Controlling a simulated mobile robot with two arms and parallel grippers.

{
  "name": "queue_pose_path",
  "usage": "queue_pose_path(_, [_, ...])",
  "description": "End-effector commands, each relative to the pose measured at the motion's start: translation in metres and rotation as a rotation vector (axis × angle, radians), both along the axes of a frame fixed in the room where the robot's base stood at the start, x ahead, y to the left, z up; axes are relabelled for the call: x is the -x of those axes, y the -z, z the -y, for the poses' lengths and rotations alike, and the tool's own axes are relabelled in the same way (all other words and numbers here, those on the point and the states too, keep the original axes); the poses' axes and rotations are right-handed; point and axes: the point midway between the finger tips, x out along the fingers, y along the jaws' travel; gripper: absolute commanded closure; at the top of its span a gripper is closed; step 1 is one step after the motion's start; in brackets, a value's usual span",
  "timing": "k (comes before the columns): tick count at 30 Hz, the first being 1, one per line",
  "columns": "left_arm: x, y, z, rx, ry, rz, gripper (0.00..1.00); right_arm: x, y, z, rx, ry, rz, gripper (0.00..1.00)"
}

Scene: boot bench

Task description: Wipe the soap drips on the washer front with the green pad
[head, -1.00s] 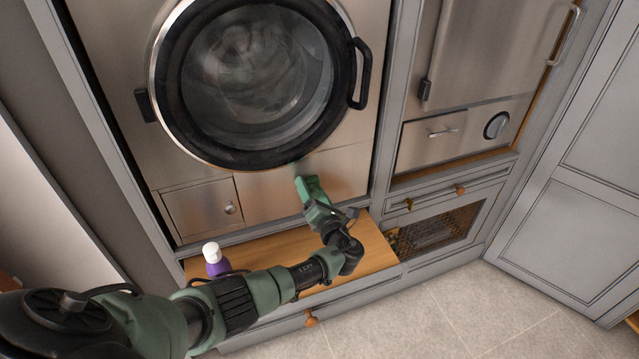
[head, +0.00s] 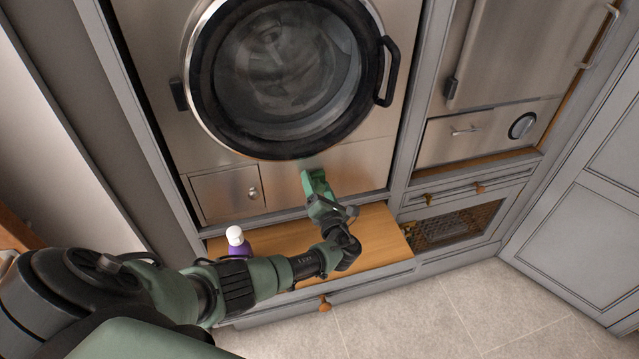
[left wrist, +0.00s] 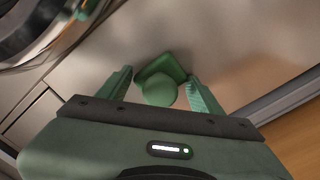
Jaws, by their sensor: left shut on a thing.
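The washer (head: 372,165) has a steel front with a round, dark-rimmed glass door. My left gripper (head: 318,190) is at the lower steel panel, just below the door rim. It is shut on the green pad (left wrist: 162,66), whose round knob sits between the two fingers in the left wrist view (left wrist: 160,90). The pad's flat face is turned to the steel panel; whether it touches is hidden. A faint teal mark (left wrist: 82,12) shows near the door rim in the left wrist view; I cannot tell if it is a soap drip. My right gripper is out of view.
A purple bottle with a white cap (head: 236,238) stands on the wooden bench board (head: 375,238) below the washer, close to my left arm. A small steel flap with a knob (head: 226,193) is left of the pad. Grey cabinets stand at the right; tiled floor is clear.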

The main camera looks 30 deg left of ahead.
Motion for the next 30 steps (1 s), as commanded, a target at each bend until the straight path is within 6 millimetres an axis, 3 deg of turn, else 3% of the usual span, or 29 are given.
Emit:
queue_pose_path(5, [0.004,-0.001,0.002,0.0,-0.003,-0.002,0.67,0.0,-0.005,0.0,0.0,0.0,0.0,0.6])
queue_pose_path(21, [0.037,-0.001,0.043,0.001,-0.002,-0.002,0.67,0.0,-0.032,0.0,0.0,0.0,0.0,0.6])
queue_pose_path(30, [0.039,0.0,0.045,0.0,-0.001,0.0,0.67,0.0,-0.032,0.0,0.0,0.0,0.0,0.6])
